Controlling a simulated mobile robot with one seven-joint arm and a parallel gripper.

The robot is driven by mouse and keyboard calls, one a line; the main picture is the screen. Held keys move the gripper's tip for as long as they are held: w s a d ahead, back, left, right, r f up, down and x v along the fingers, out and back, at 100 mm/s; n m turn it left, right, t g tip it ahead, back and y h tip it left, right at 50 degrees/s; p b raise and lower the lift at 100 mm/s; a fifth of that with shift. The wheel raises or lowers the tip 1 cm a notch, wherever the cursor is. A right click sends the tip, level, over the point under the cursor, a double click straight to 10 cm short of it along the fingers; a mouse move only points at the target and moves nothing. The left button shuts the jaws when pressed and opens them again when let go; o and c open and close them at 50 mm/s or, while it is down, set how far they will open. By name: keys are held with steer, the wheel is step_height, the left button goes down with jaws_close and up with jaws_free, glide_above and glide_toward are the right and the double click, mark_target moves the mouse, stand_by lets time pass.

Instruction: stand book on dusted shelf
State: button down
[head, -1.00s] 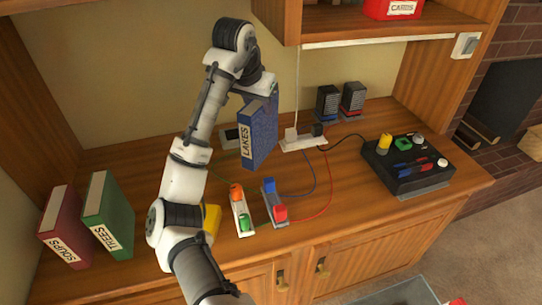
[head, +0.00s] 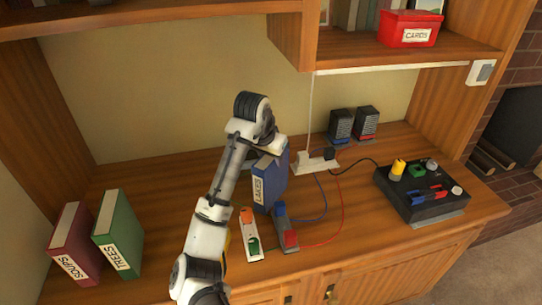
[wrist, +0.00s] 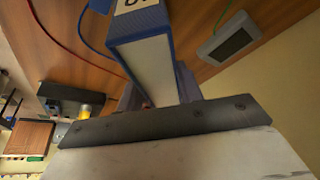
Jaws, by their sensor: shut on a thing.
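The blue book (head: 268,186) labelled LAKES is upright in the head view, near the middle of the desk. My gripper (head: 268,152) is shut on it from above. In the wrist view the book (wrist: 155,62) lies between the fingers, its pale page edge and part of its label showing. I cannot tell if its bottom touches the desk. The raised shelf (head: 370,48) at upper right holds books and a red CARDS box (head: 408,28). Another shelf board (head: 150,12) runs along the upper left. I cannot tell which shelf is dusted.
A maroon SOUPS book (head: 78,240) and a green TREES book (head: 120,232) stand at the left. Switch blocks (head: 250,238) (head: 286,230), a power strip (head: 316,163) with cables, small speakers (head: 342,126) and a black control box (head: 420,190) occupy the desk.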

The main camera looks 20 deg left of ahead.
steer(key=c, duration=1.3)
jaws_free()
steer(key=shift+f, duration=0.1)
steer(key=o, duration=0.4)
